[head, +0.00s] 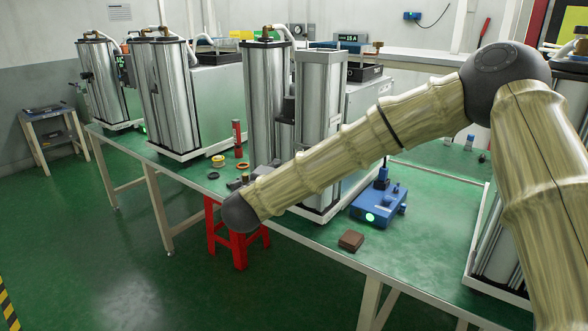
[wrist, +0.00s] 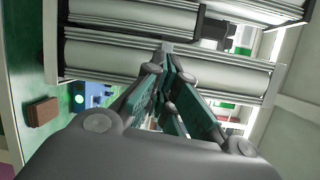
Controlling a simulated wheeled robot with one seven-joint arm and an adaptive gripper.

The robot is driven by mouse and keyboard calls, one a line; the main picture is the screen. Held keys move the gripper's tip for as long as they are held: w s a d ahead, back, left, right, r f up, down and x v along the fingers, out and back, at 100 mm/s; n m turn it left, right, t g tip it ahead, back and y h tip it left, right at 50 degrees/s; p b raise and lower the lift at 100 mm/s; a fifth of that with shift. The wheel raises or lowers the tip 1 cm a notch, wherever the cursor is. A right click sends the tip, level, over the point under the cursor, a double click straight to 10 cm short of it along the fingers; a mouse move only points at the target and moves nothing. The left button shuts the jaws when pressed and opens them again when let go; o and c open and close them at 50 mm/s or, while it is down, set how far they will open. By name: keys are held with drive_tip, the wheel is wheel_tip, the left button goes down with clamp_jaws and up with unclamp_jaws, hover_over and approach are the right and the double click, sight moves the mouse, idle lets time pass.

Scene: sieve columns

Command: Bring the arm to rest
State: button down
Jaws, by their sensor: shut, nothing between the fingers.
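My gripper (wrist: 166,68) shows in the wrist view with its fingers together and nothing between them. Its tips point at the metal sieve columns (wrist: 130,50), which lie across the wrist picture because that view is turned. I cannot tell whether the tips touch a column. In the head view my arm (head: 370,135) reaches from the right across the bench to the lower left, with a dark rounded joint over the bench's front edge. I cannot make out the gripper clearly there.
Several sieve columns (head: 268,100) stand along the green bench (head: 420,245). A blue device (head: 378,205) and a brown block (head: 351,240) are on the bench right of the middle columns. A red stool (head: 239,250) stands by the bench front.

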drive_tip(key=shift+s+a, duration=0.25)
drive_tip(key=shift+a, duration=0.25)
drive_tip(key=s+d+f+n+g+y+p, duration=0.15)
drive_tip(key=f+n, duration=0.25)
drive_tip(key=f, duration=0.5)
drive_tip(key=s+d+f+n+g+y, duration=0.1)
drive_tip(key=s+f+n+y, duration=0.25)
drive_tip(key=f, duration=0.65)
drive_tip(key=s+d+f+n+g+y+p, duration=0.1)
drive_tip(key=s+d+f+n+g, duration=0.1)
drive_tip(key=s+d+f+n, duration=0.5)
drive_tip(key=s+f+g, duration=0.2)
drive_tip(key=s+f, duration=0.4)
drive_tip(key=f, duration=0.5)
drive_tip(key=s+d+f+n+g+p, duration=0.1)
drive_tip(key=s+d+f+n+g, duration=0.1)
drive_tip(key=s+d+f, duration=0.4)
drive_tip(key=s+d+f+n+g, duration=0.2)
drive_tip(key=s+f+g, duration=0.1)
drive_tip(key=s, duration=0.6)
drive_tip(key=s+d+f+n+g, duration=0.1)
drive_tip(key=s+d+n+g, duration=0.1)
drive_tip(key=s+d, duration=0.3)
drive_tip(key=s+d+f+n+g+h+p, duration=0.1)
drive_tip(key=s+d, duration=0.5)
drive_tip(key=s, duration=0.7)
drive_tip(key=shift+s+f+n+g, duration=0.25)
drive_tip(key=shift+s+n+g, duration=0.25)
drive_tip(key=shift+g, duration=0.55)
drive_tip(key=shift+w, duration=0.15)
